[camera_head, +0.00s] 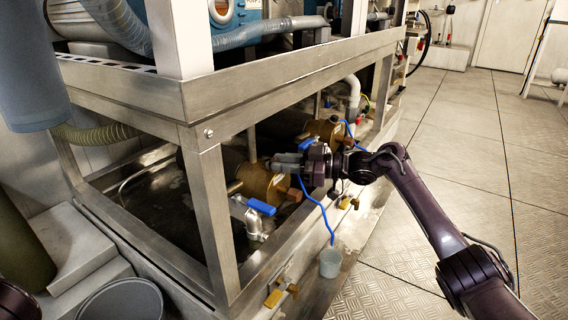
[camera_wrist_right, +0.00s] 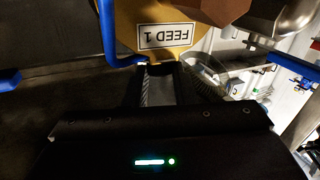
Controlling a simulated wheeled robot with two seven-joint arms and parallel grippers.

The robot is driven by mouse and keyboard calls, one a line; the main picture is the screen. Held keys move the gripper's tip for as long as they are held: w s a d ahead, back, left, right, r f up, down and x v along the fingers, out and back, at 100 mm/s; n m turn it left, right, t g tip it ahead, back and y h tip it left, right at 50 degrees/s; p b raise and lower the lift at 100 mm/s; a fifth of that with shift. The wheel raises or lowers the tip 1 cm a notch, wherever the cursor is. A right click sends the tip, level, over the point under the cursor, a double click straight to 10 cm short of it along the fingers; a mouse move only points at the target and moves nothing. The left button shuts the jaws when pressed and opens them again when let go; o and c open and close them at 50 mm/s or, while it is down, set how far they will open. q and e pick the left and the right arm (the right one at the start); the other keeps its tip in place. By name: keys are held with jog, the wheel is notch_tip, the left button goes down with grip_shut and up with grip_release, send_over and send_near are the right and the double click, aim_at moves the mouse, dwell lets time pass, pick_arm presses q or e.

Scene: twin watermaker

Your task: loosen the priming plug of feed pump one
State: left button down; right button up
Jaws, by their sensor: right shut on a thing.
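Feed pump one is a brass-coloured pump head (camera_head: 258,182) low inside the steel frame. In the right wrist view its label plate (camera_wrist_right: 166,36) reads FEED 1, upside down. My right gripper (camera_head: 279,163) reaches in from the right, with its fingers at the top of this pump head. In the right wrist view the gripper (camera_wrist_right: 160,75) has its fingers close together just below the label plate. It is shut on a small part there, taken as the priming plug, which the fingers mostly hide. My left gripper is not in view.
A valve with a blue handle (camera_head: 261,207) sits just below the pump. A second brass pump head (camera_head: 326,130) stands farther back. The frame's steel post (camera_head: 212,205) and upper rail (camera_head: 290,85) bound the opening. A thin blue tube hangs to a small cup (camera_head: 330,263). The floor at right is clear.

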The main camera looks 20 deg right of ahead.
jog(key=o, duration=1)
jog(key=shift+a, duration=0.1)
jog(key=shift+s+d+r+p, duration=0.1)
jog(key=shift+s+d+p, duration=0.1)
jog(key=shift+d+p, duration=0.25)
jog(key=p+v, duration=0.3)
jog(key=v, duration=0.4)
jog(key=shift+a, duration=0.1)
